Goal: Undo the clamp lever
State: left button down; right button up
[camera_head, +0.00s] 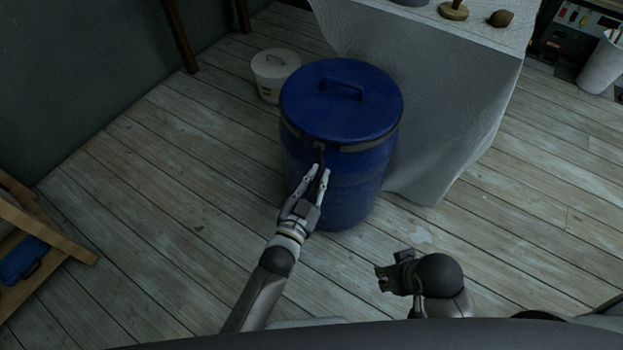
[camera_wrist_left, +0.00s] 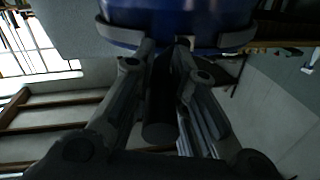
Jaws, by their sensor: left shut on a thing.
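The blue barrel (camera_head: 355,190) stands upright on the floor with its lid (camera_head: 365,105) on and a dark clamp band (camera_head: 372,145) around the rim. The dark clamp lever (camera_head: 319,150) hangs at the barrel's front. My left gripper (camera_head: 318,172) is shut on the lever, one finger on each side of it. In the left wrist view the lever (camera_wrist_left: 159,110) runs between the fingers of the gripper (camera_wrist_left: 164,45), under the band and barrel (camera_wrist_left: 180,18). My right gripper (camera_head: 382,279) is low in front, clear of the barrel; its fingers are too small to judge.
A white bucket (camera_head: 272,75) stands behind the barrel on the left. A cloth-covered table (camera_head: 450,110) stands close to the barrel's right. A wooden frame (camera_head: 45,235) is at the far left. The plank floor (camera_head: 170,200) left of the barrel is clear.

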pick_arm(q)
jog(key=shift+d+r, duration=0.2)
jog(key=shift+r, duration=0.05)
jog(key=c, duration=1.3)
grip_release()
jog(key=shift+c, duration=0.2)
jog(key=shift+f, duration=0.1)
jog(key=shift+a, duration=0.1)
jog(key=shift+s+a+f, duration=0.1)
jog(key=shift+s, duration=0.2)
jog(key=v, duration=1.1)
jog(key=shift+s, duration=0.15)
jog(key=shift+a, duration=0.1)
